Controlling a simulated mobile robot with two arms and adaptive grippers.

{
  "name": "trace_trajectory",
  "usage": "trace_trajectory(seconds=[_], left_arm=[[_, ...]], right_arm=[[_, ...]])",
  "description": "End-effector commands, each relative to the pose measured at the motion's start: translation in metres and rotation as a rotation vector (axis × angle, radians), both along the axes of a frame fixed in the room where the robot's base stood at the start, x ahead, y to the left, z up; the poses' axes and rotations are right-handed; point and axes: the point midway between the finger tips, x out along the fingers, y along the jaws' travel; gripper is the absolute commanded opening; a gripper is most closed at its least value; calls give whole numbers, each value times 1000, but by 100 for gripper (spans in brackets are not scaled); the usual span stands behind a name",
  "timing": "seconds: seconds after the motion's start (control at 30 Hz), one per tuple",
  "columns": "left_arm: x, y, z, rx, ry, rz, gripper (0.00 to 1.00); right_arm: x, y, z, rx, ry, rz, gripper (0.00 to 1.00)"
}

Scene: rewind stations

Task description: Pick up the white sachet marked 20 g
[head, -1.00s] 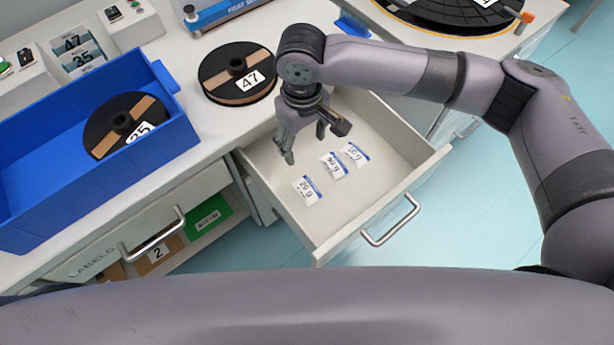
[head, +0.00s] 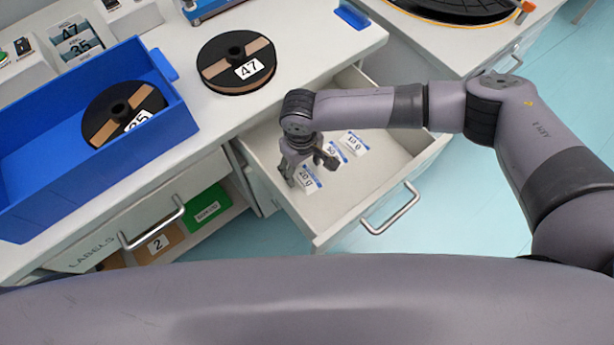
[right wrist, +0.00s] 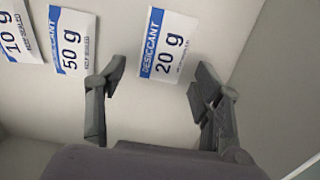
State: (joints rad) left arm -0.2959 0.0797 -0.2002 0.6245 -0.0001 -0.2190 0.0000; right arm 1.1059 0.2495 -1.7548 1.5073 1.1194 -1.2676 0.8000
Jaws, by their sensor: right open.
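The white sachet marked 20 g (right wrist: 167,45), with a blue band reading DESICCANT, lies flat in the open drawer. In the head view the 20 g sachet (head: 309,180) is partly hidden by my right gripper (head: 306,175). In the right wrist view my right gripper (right wrist: 155,88) is open and empty, its fingers on either side of the sachet's near end. I cannot tell whether they touch the drawer floor. The 50 g sachet (right wrist: 72,40) lies left of it, and the 10 g sachet (right wrist: 18,30) farther left. My left gripper is not in view.
The drawer (head: 358,205) has raised walls close around the sachets and a metal handle (head: 391,208) in front. A blue bin (head: 60,150) holds a reel marked 35 (head: 100,110).

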Motion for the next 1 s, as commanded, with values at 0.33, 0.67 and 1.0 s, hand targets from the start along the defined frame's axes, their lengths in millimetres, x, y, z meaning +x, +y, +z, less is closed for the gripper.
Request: trace_trajectory(seconds=[0.33, 0.67, 1.0], left_arm=[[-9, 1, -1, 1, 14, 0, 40], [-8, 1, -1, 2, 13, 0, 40], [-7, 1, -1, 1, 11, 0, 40]], right_arm=[[0, 0, -8, 1, 1, 1, 59], [0, 0, -7, 0, 0, 1, 37], [0, 0, -7, 0, 0, 1, 24]])
